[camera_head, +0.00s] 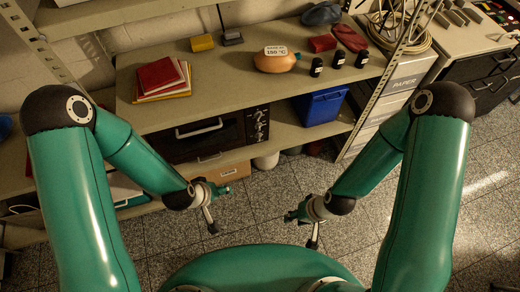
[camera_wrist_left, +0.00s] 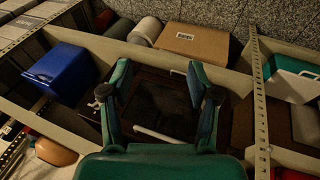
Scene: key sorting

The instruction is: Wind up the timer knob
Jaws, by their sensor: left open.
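The dark toaster oven (camera_head: 193,147) stands on the shelf below the worktop, with a pale door handle (camera_head: 199,128). Its control knobs (camera_head: 258,125) sit in a column on the right of its front; I cannot tell which one is the timer knob. My left gripper (camera_head: 217,209) is open and empty, in front of and below the oven. In the left wrist view its spread fingers (camera_wrist_left: 158,82) frame the dark oven front, and the handle (camera_wrist_left: 160,134) shows between them. My right gripper (camera_head: 303,228) looks open and empty, further right over the floor.
A blue bin (camera_head: 320,106) stands right of the oven. A cardboard box (camera_head: 220,172) lies below it, also in the left wrist view (camera_wrist_left: 192,43). Shelf posts flank the unit; the floor ahead is clear.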

